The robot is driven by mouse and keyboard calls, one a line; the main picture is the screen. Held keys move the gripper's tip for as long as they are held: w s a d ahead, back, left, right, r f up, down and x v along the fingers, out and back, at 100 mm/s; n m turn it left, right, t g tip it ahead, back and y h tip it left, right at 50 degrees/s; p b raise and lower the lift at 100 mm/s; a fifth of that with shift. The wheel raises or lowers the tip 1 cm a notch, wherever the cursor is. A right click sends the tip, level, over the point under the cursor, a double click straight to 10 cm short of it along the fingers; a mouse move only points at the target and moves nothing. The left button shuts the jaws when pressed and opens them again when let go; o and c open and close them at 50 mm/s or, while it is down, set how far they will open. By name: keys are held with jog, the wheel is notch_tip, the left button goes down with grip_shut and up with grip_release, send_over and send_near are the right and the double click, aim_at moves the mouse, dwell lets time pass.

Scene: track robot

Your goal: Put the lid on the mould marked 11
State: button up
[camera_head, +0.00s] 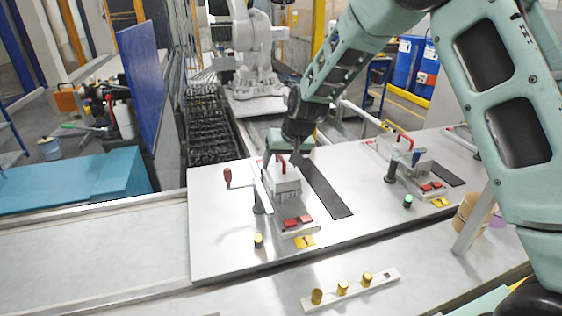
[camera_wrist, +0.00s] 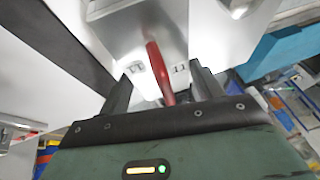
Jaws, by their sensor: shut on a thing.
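A pale metal lid with a red handle (camera_wrist: 160,72) is between the fingers of my gripper (camera_wrist: 163,84) in the wrist view. My gripper is shut on the lid. A label reading 11 (camera_wrist: 180,68) shows on the pale face beside the handle; a second small label to its left is less clear. In the head view my gripper (camera_head: 284,162) points down at the left station, over the pale block of the mould (camera_head: 286,187). Lid and mould look close together there. I cannot tell whether a gap is between them.
Beside the mould are a clamp with a dark red knob (camera_head: 228,176), red blocks (camera_head: 298,221) and a brass peg (camera_head: 258,240). A second station (camera_head: 407,163) with a red handle stands to the right. A bar with brass pegs (camera_head: 343,288) lies in front. The plate's left is clear.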

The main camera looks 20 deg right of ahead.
jog(key=shift+f, duration=0.25)
jog(key=o, duration=1.3)
jog(key=shift+r, duration=0.1)
jog(key=b+v, duration=0.4)
jog(key=v, duration=1.3)
jog(key=s+a+f+n+g, duration=0.1)
jog(key=s+a+f, duration=0.15)
jog(key=s, duration=0.35)
jog(key=s+a+f+n+g+b, duration=0.1)
jog(key=s+a+f+n, duration=0.1)
jog(key=s+a, duration=0.3)
jog(key=s+a+f+n+g, duration=0.1)
jog(key=s+a+f, duration=0.2)
jog(key=s, duration=0.4)
jog(key=s+f+n+g+h, duration=0.1)
jog(key=s+f+n, duration=0.3)
jog(key=s, duration=1.1)
jog(key=shift+d+f+g+b, duration=0.3)
jog(key=shift+d+f, duration=0.1)
jog(key=shift+f, duration=0.6)
